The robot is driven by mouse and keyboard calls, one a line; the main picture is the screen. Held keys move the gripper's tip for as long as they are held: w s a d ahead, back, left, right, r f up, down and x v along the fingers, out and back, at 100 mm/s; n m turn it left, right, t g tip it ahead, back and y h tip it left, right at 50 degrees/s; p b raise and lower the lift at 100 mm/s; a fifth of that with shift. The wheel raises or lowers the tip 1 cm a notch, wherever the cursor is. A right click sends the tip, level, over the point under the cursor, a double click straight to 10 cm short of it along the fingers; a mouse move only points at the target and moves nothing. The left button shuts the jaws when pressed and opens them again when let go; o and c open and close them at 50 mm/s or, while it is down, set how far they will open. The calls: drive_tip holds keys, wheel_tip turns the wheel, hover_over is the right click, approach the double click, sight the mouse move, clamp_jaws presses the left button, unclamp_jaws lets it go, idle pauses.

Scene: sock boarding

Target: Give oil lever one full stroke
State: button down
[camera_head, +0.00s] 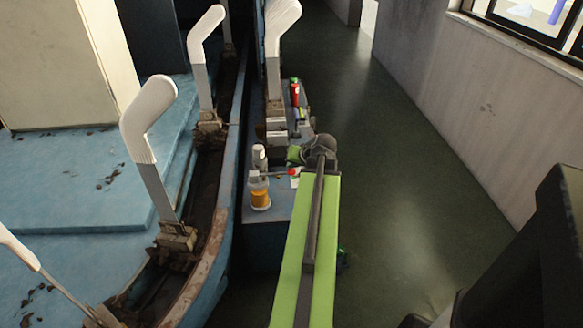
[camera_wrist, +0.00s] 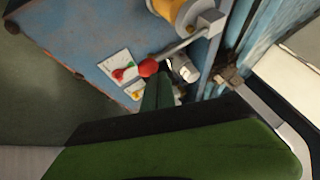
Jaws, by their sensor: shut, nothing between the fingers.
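The oil lever (camera_wrist: 183,48) is a grey metal rod with a red ball knob (camera_wrist: 148,67) at its end. It extends beside the amber oil reservoir (camera_wrist: 178,12). In the head view the red knob (camera_head: 292,171) stands to the right of the reservoir (camera_head: 260,194), on the blue cabinet. My gripper (camera_wrist: 157,82) is shut and empty, its green fingertips just below the knob in the wrist view. I cannot tell whether they touch it. In the head view my gripper (camera_head: 296,155) is partly hidden by my wrist.
A white-capped cylinder (camera_head: 259,156) stands behind the reservoir. A red can (camera_head: 294,92) is farther back. White sock-covered boards (camera_head: 148,112) line the track at left. Floor at right (camera_head: 400,200) is clear.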

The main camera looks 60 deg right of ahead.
drive_tip(key=shift+s+d+f+b, duration=0.1)
drive_tip(key=shift+s+f+b, duration=0.05)
drive_tip(key=shift+f+b, duration=1.3)
idle(1.0)
idle(0.5)
drive_tip(key=shift+w+a+r+p, duration=0.1)
drive_tip(key=shift+w+r+p, duration=0.05)
drive_tip(key=shift+r+p, duration=1.25)
drive_tip(key=shift+w+a+r+p, duration=0.1)
drive_tip(key=shift+w+r+p, duration=0.05)
drive_tip(key=shift+r+p, duration=1.2)
drive_tip(key=r+p, duration=0.4)
drive_tip(key=p, duration=0.1)
drive_tip(key=shift+w+a+r, duration=0.2)
drive_tip(key=shift+w+r, duration=0.05)
drive_tip(key=shift+r, duration=0.15)
